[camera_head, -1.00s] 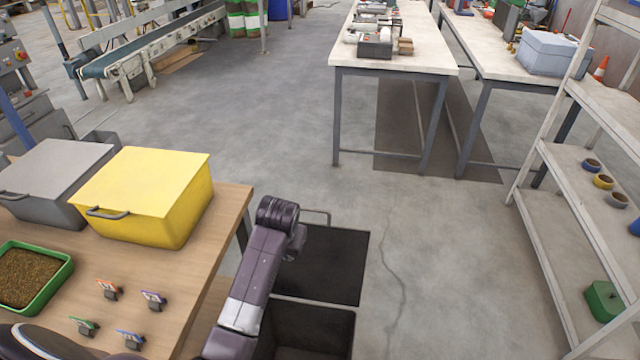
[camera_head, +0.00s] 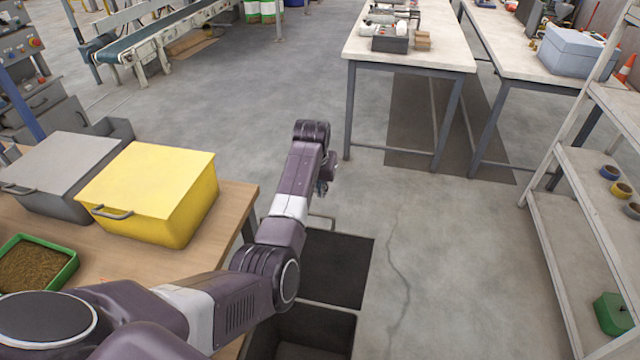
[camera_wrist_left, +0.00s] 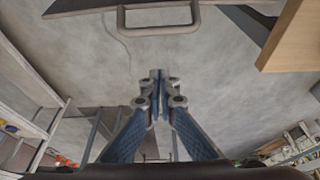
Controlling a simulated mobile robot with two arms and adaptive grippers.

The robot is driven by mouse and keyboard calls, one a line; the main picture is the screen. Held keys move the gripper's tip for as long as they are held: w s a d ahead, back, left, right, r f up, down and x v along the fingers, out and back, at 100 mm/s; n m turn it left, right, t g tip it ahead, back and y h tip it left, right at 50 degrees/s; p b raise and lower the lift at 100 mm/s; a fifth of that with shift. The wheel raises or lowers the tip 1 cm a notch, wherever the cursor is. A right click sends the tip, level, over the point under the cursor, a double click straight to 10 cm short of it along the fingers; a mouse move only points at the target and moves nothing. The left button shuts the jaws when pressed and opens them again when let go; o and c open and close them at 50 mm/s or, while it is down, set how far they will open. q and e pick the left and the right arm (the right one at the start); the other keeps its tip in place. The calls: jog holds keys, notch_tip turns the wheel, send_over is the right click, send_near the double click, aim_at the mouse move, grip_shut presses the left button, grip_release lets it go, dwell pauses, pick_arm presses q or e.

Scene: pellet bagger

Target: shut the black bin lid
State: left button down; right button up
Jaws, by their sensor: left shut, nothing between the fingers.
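The black bin (camera_head: 318,328) stands on the floor beside the wooden table, its inside showing. Its black lid (camera_head: 342,268) is open and swung back, away from me. The lid's bar handle (camera_head: 322,218) is at the far edge; it also shows in the wrist view (camera_wrist_left: 158,29), with a strip of lid at the top. My left gripper (camera_head: 323,188) is beyond and above the handle, partly hidden by its wrist. In the wrist view its fingertips (camera_wrist_left: 159,75) are together and empty, apart from the handle. My right gripper is not in view.
The wooden table (camera_head: 236,205) at left holds a yellow box (camera_head: 150,185), a grey box (camera_head: 62,170) and a green tray (camera_head: 66,273). A white-topped workbench (camera_head: 420,62) stands ahead, shelves (camera_head: 580,215) at right. The floor between is clear.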

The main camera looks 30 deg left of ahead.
pick_arm(q)
jog(key=s+f+p, duration=0.1)
jog(key=f+p, duration=0.1)
jog(key=s+f+p, duration=0.1)
jog(key=shift+s+d+f, duration=0.3)
jog(key=shift+d+f, duration=0.05)
jog(key=shift+f, duration=0.05)
dwell(0.4)
